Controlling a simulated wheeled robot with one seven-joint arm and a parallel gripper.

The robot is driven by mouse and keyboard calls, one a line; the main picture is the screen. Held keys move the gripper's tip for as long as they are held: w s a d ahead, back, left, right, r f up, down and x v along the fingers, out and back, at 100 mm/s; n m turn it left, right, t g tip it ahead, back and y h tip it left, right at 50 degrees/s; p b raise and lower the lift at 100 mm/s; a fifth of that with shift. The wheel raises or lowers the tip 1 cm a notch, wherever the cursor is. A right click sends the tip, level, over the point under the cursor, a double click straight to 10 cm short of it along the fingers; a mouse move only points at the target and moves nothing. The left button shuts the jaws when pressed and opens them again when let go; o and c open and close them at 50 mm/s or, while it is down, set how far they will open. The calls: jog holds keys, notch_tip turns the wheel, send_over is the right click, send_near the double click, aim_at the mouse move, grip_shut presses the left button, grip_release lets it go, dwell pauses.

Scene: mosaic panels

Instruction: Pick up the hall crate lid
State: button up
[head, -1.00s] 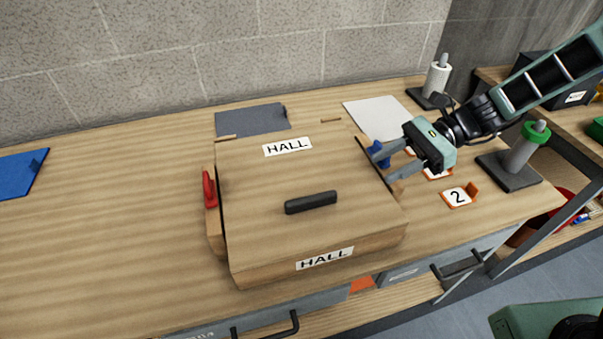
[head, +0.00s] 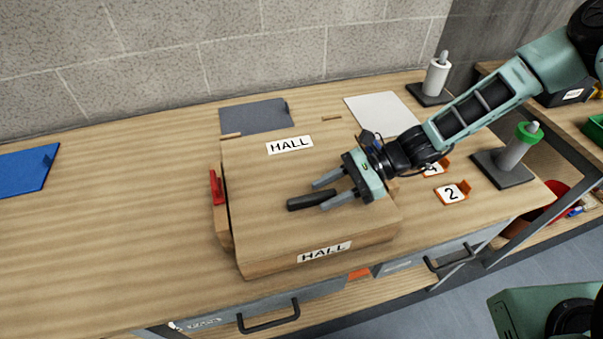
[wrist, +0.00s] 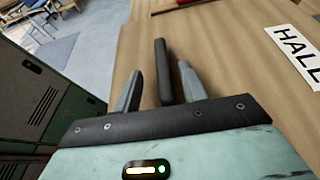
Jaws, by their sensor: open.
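The hall crate lid (head: 265,170) is a flat wooden panel lying on the wooden crate (head: 345,256) on the bench. A "HALL" label (head: 290,144) is on its back part. A black bar handle (head: 304,201) stands at its middle. My gripper (head: 319,194) is open above the lid, at the right end of the handle. In the wrist view the handle (wrist: 162,70) runs between the two fingers of my gripper (wrist: 160,90), with a gap visible on the left side. I cannot tell whether a finger touches it. My gripper hides the lid's right part.
A red latch (head: 216,187) is on the crate's left side. A grey mat (head: 256,117), a white sheet (head: 380,116) and orange number 2 marker (head: 452,193) lie around it. Spools, one with a green top (head: 514,150), stand at right.

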aim_at(313, 195)
jog(key=p+x, duration=0.1)
jog(key=x, duration=0.2)
jog(key=shift+w+a+r+p, duration=0.1)
jog(key=shift+w+a+p, duration=0.05)
jog(key=shift+a+p, duration=0.15)
jog(key=shift+a, duration=0.1)
jog(key=shift+c, duration=0.3)
grip_shut()
